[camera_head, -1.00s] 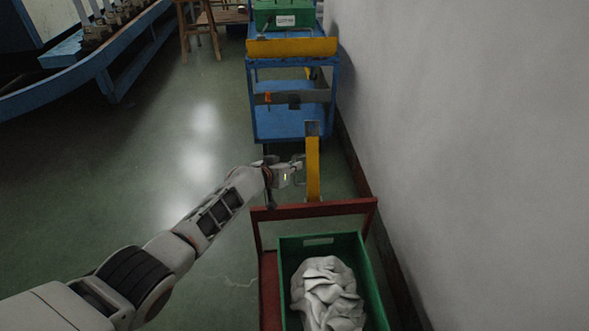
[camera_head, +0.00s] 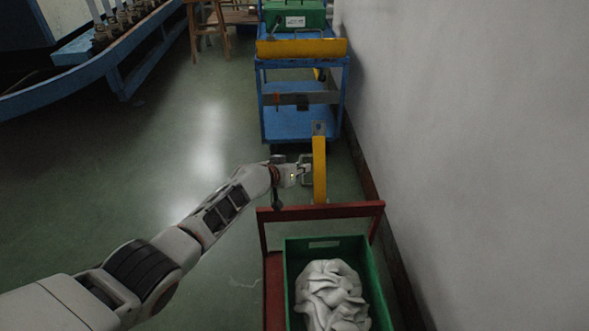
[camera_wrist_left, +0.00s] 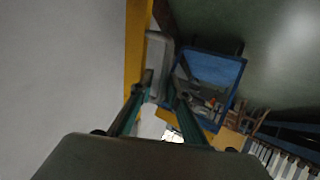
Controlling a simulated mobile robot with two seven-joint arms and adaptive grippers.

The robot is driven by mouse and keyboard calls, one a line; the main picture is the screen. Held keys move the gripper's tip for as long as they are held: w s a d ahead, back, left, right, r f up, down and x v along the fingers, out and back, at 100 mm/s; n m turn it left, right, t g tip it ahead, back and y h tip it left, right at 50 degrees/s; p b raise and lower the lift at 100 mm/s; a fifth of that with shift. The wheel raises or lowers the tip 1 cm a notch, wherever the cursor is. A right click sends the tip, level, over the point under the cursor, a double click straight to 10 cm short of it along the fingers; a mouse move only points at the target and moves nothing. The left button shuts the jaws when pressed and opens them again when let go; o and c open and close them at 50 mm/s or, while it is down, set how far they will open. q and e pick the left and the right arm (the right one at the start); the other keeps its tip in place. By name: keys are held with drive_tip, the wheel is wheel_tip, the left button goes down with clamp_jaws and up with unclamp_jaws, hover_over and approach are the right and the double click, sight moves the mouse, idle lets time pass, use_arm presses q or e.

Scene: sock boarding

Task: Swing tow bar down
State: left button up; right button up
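The yellow tow bar (camera_head: 320,172) stands upright at the front red frame of the cart (camera_head: 330,211), with a grey plate (camera_head: 319,128) at its top. A thin grey loop shows on its left side, close to my left gripper (camera_head: 305,170). In the left wrist view, the yellow bar (camera_wrist_left: 135,50) runs along the left of my left gripper (camera_wrist_left: 163,88). Its dark green fingers stand apart, with a grey block (camera_wrist_left: 159,52) just beyond the tips. Contact with it is not clear. My right gripper is out of view.
A green crate (camera_head: 375,290) with white cloth (camera_head: 332,295) stands on the red cart. A blue trolley (camera_head: 300,122) with a yellow bar (camera_head: 301,48) stands ahead. A grey wall (camera_head: 460,150) closes the right side. The green floor (camera_head: 130,170) at left is open.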

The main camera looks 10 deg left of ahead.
use_arm(q)
drive_tip(key=shift+r, duration=0.2)
drive_tip(key=v, duration=1.1)
drive_tip(key=shift+s, duration=0.4)
drive_tip(key=shift+a+r, duration=0.1)
